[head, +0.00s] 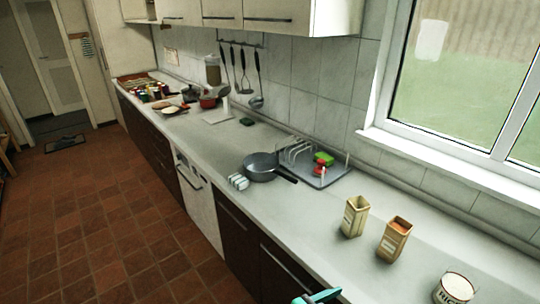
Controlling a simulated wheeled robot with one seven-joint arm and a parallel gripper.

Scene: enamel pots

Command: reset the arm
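A teal piece of my gripper (318,297) shows at the bottom edge of the head view, over the front edge of the counter. Most of it is cut off by the frame, so I cannot see whether the fingers are open or shut, or whether they hold anything. The counter (210,145) runs from the lower right to the far left. The nearest things to my gripper are a cream canister (354,216), an orange-brown canister (394,240) and a round white tin (455,288). None of them visibly touches it.
A grey pan (260,166) stands beside a dish rack (318,170). A red pot (208,102) and a dark pot (190,93) stand farther back. Utensils (243,70) hang on the wall. The tiled floor (90,200) at left is mostly clear.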

